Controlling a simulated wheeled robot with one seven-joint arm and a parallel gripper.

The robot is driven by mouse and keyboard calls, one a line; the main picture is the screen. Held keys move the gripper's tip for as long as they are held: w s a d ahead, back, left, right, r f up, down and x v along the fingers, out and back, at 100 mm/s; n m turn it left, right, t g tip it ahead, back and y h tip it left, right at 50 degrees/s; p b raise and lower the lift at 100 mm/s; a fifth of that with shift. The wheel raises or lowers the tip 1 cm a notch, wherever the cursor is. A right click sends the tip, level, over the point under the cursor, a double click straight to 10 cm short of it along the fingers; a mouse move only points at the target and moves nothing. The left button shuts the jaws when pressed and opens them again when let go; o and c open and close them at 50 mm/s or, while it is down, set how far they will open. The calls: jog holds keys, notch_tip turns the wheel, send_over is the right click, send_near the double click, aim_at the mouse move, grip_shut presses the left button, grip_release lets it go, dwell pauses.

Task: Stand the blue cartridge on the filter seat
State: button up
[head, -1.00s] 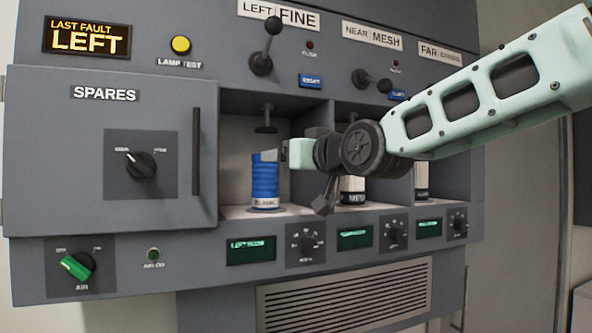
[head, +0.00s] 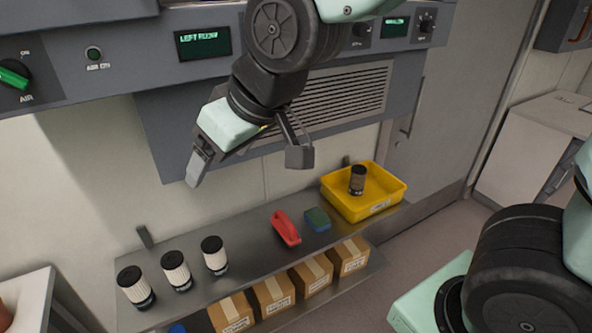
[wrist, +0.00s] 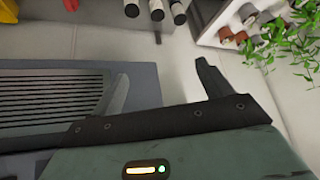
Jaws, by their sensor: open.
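My gripper (head: 248,160) is open and empty in the head view. Its fingers point down, in front of the cabinet's lower panel and above the shelf. One dark finger also shows in the wrist view (wrist: 211,78). The left chamber, where the blue cartridge stood in the earlier head frame, is out of both views now, so the cartridge there and the filter seat cannot be seen. A small blue thing (head: 177,328) is cut off at the bottom edge of the head view; I cannot tell what it is.
A metal shelf (head: 250,250) holds three white pleated cartridges (head: 176,270) with black caps, a red object (head: 286,228), a green-blue block (head: 318,219) and a yellow tray (head: 385,205) with a brown cartridge (head: 357,180). Several cardboard boxes (head: 311,275) sit below. The vented cabinet (head: 345,95) is behind my arm.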

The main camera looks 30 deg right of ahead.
jog(key=s+d+f+n+g+h, duration=0.1)
jog(key=s+f+g, duration=0.2)
jog(key=s+f, duration=0.2)
jog(key=s+d+f+n+g+h, duration=0.1)
jog(key=s+f, duration=0.3)
jog(key=s, duration=0.6)
jog(key=shift+s+d+f+g+h, duration=0.15)
jog(key=shift+d+f+g+h, duration=0.3)
jog(key=shift+g, duration=0.45)
jog(key=shift+r, duration=0.1)
